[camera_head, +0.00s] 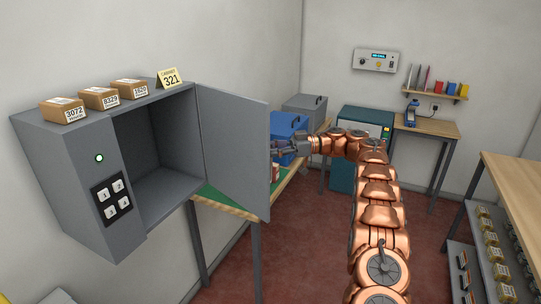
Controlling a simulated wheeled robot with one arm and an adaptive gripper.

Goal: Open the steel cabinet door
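The grey steel cabinet (68,185) hangs on the left wall, with a keypad (111,199) and a small lit green light on its front. Its door (234,150) is swung wide open to the right, and the inside (165,185) looks empty. My copper-coloured arm reaches up from the lower right and bends left. My gripper (282,149) is just right of the door's free edge, seen in front of a blue bin. It is small and partly dark here; I cannot tell whether its fingers are apart or whether it touches the door.
Several small cartons (98,98) and a yellow card (170,77) marked 321 sit on the cabinet. A green-topped table (225,200), a blue bin (287,125) and a grey bin (305,108) lie beyond the door. A wooden bench (515,180) stands right; red floor is clear between.

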